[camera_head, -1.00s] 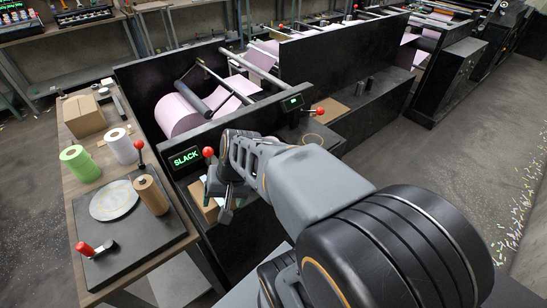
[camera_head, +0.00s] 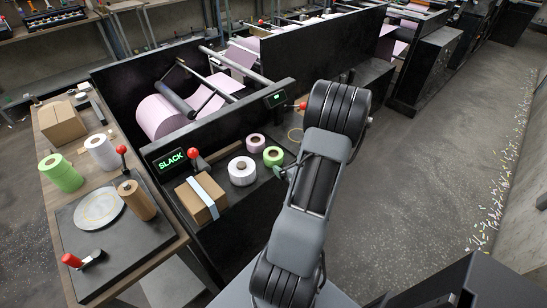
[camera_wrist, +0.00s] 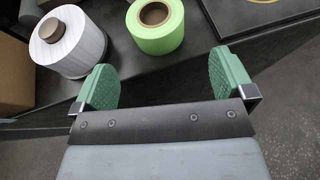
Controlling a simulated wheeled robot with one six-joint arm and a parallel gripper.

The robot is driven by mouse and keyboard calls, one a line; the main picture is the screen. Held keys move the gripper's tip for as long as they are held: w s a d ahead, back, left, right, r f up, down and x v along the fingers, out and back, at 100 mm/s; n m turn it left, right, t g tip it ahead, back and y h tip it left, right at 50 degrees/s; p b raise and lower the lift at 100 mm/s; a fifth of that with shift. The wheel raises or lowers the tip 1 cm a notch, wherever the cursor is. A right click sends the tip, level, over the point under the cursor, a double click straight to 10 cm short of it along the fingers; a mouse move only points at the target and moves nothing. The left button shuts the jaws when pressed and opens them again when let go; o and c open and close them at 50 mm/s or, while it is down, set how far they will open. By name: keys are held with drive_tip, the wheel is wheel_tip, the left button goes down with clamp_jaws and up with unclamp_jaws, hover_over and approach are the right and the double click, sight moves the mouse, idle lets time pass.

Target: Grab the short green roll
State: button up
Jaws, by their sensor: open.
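The short green roll (camera_head: 273,156) lies flat on the dark machine ledge, to the right of a short white roll (camera_head: 242,170). In the wrist view the short green roll (camera_wrist: 156,28) shows at the top, with a brown core, just beyond the gap between my fingers. My gripper (camera_wrist: 167,80) has green pads spread wide apart with nothing between them. In the head view it is partly hidden by my arm, close to the near side of the short green roll. A taller green roll (camera_head: 60,172) stands on the wooden table at the left.
A pink roll (camera_head: 256,143) lies behind the short green and white rolls. A cardboard box (camera_head: 201,200) and a red-knobbed lever (camera_head: 194,155) are left of them on the ledge. A dark machine panel rises behind.

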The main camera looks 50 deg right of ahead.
sight(274, 156)
drive_tip(key=x, duration=0.5)
drive_tip(key=shift+w, duration=0.1)
drive_tip(key=shift+a+p+x, duration=0.15)
drive_tip(key=shift+p+x, duration=0.3)
drive_tip(key=shift+x, duration=0.95)
drive_tip(key=shift+a+p+x, duration=0.15)
drive_tip(key=shift+p+x, duration=0.25)
drive_tip(key=shift+x, duration=1.05)
drive_tip(key=shift+c, duration=0.2)
drive_tip(key=c, duration=0.8)
